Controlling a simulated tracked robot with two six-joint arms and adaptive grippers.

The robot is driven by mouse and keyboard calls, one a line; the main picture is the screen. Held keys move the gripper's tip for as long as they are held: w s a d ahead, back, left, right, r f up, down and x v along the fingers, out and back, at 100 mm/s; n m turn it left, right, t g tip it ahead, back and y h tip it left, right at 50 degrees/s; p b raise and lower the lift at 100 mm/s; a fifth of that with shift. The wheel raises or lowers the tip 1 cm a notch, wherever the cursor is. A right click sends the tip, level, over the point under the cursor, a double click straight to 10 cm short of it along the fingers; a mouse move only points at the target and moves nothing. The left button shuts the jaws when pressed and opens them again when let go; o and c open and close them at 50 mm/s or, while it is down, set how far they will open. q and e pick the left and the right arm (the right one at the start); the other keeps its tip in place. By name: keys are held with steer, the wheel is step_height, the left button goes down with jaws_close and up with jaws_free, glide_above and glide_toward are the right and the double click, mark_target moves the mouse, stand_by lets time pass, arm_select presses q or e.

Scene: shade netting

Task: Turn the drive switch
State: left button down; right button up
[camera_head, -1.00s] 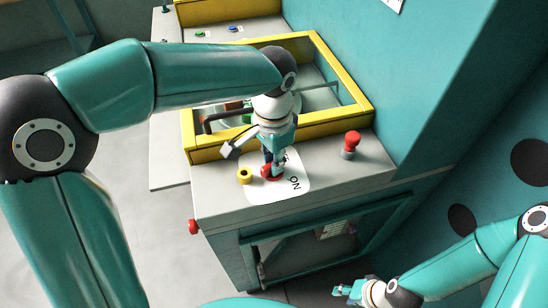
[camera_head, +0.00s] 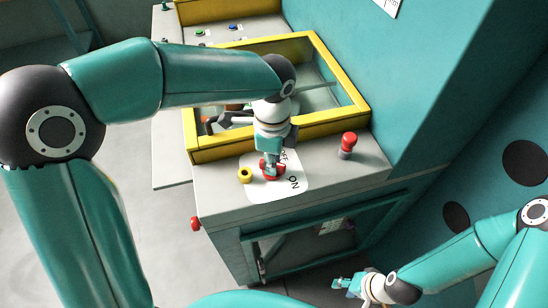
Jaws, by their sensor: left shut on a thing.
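The drive switch (camera_head: 279,174) is a red knob on a white label plate (camera_head: 290,184) on the grey cabinet top. The plate reads "ON" at its lower right, and part of another word shows beside the gripper. My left gripper (camera_head: 270,165) points down and is shut on the red knob, hiding much of it. My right gripper (camera_head: 346,284) is low at the bottom right, in front of the cabinet and away from the switch. Its fingers are too small to tell whether they are open.
A yellow ring-shaped part (camera_head: 245,175) sits just left of the switch. A red-topped knob (camera_head: 348,142) stands to the right. A yellow-framed window (camera_head: 345,80) lies behind. A red button (camera_head: 195,223) is on the cabinet's left side. Green and blue buttons are further back.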

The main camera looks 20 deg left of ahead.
arm_select(q)
steer(key=shift+w+r+m+p, duration=0.1)
steer(key=shift+m+p, duration=0.05)
steer(key=shift+m, duration=0.45)
steer(key=shift+w+r+m+p, duration=0.1)
steer(key=shift+m+p, duration=0.05)
steer(key=shift+m, duration=0.45)
steer(key=c, duration=1.2)
jaws_free()
steer(key=shift+o, duration=0.4)
steer(key=shift+f, duration=0.15)
step_height(320, 180, up, 12)
